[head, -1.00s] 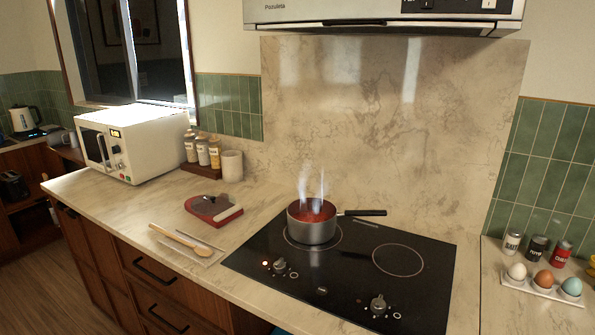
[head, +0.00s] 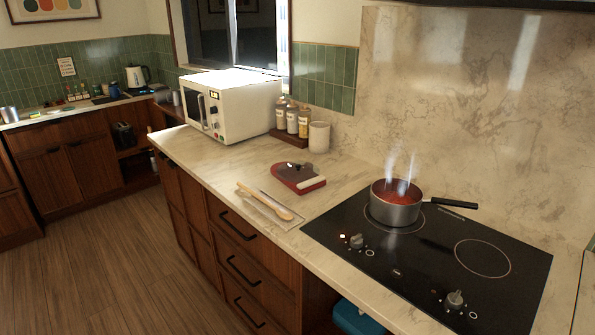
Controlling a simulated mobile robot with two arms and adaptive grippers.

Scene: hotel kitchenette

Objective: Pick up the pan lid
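A pan (head: 396,203) with red contents and steam stands uncovered on the rear left ring of the black cooktop (head: 420,270), its dark handle pointing right. On the counter left of it lies a red pad (head: 312,186) with a pale strip along its right side. A dark, glassy piece with a small knob (head: 292,168) rests on the pad; it looks like the pan lid, but its outline is hard to make out. Neither of my grippers is in view.
A wooden spoon (head: 265,201) lies on a clear tray near the counter's front edge. A white microwave (head: 240,110), several spice jars (head: 292,119) and a white cup (head: 319,137) stand farther back. Bare counter surrounds the red pad.

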